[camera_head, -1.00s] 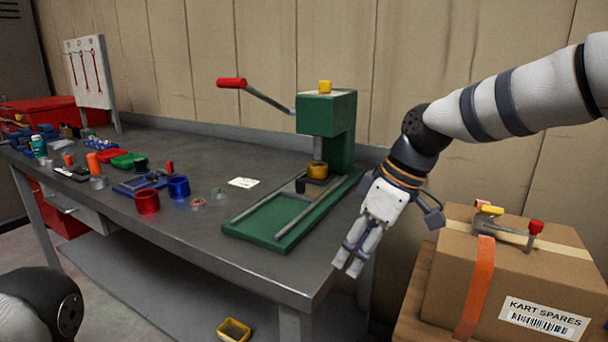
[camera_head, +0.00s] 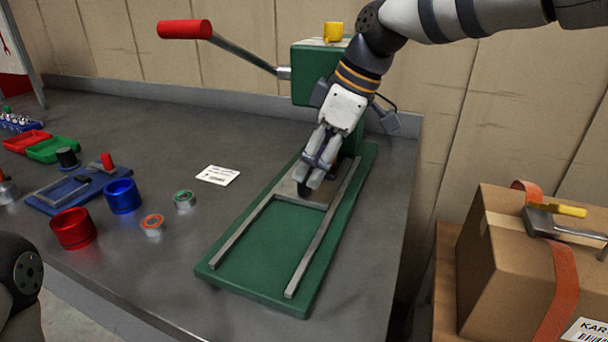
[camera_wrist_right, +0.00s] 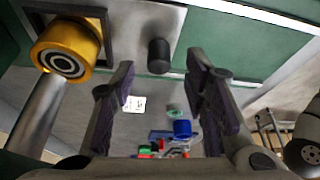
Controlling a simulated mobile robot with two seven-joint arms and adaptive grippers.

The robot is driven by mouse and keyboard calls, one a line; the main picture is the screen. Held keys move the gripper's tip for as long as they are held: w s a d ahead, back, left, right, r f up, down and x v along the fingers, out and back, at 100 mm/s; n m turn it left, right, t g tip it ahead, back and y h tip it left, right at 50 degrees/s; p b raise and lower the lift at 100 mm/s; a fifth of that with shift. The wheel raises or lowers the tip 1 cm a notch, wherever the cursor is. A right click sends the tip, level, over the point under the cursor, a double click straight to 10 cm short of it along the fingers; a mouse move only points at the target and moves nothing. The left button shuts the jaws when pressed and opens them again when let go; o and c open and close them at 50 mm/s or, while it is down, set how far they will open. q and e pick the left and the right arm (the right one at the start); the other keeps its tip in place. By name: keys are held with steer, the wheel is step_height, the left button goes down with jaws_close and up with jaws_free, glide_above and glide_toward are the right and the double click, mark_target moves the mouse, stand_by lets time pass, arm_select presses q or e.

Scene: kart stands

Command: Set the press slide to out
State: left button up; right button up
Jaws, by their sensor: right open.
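The green press (camera_head: 316,70) stands at the back of the bench, its base (camera_head: 260,250) carrying two grey rails toward the front. The metal slide plate (camera_head: 284,189) sits at the rear of the rails, under the press head; it also shows in the right wrist view (camera_wrist_right: 128,30). Its black knob (camera_wrist_right: 158,55) stands up from the plate. My right gripper (camera_head: 308,180) is open over the slide, with the knob lying between its fingertips (camera_wrist_right: 160,68) in the wrist view; I see no contact. A gold ringed cylinder (camera_wrist_right: 66,48) sits by the plate's square opening. My left gripper is out of view.
A red-handled lever (camera_head: 186,30) reaches left from the press. Red (camera_head: 73,229) and blue (camera_head: 123,196) cups, small rings and a white label (camera_head: 218,175) lie left of the base. A strapped cardboard box (camera_head: 500,250) stands at the right. The base front is clear.

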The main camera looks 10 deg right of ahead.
steer(key=shift+x, duration=1.9)
